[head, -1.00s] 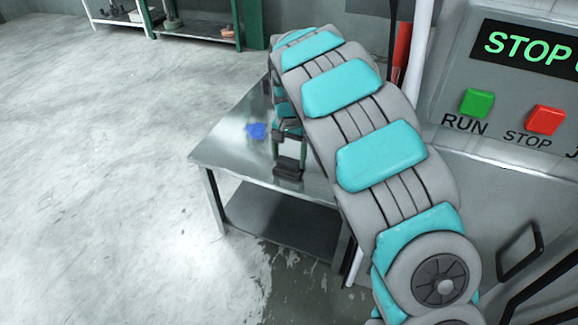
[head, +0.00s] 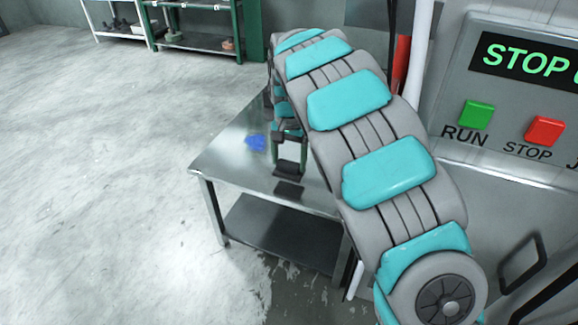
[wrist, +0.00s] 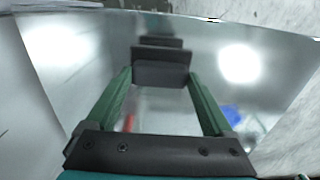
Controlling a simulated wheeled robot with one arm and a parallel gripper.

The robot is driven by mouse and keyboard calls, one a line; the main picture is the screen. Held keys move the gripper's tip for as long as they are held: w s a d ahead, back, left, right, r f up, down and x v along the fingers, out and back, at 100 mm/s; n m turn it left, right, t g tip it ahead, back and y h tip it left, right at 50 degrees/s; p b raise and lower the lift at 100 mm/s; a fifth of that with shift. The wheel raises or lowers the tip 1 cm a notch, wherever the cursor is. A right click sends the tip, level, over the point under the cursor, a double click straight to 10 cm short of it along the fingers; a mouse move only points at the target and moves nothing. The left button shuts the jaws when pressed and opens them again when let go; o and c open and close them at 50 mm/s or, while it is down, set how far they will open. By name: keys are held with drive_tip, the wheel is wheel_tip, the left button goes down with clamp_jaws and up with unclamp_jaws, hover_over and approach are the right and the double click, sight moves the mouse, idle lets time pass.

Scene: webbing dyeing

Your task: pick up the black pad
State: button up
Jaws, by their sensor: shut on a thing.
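The black pad (head: 286,170) is held between the fingertips of my gripper (head: 289,158), a little above the shiny metal table (head: 225,160). A gap shows between the pad and its dark reflection in the tabletop. In the wrist view the pad (wrist: 160,73) spans the space between the two green fingers of my gripper (wrist: 161,80), which are shut on its sides. A darker shape beyond it there looks like its reflection.
A blue item (head: 255,143) lies on the tabletop left of my gripper; it also shows in the wrist view (wrist: 231,115). A grey control panel (head: 505,95) with green and red buttons stands at the right. The floor left of the table is open.

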drive_tip(key=s+a+r+b, duration=0.1)
drive_tip(key=s+a, duration=0.1)
drive_tip(key=s, duration=1.4)
drive_tip(key=shift+r+b, duration=0.3)
drive_tip(key=shift+r, duration=0.1)
drive_tip(key=shift+a, duration=0.1)
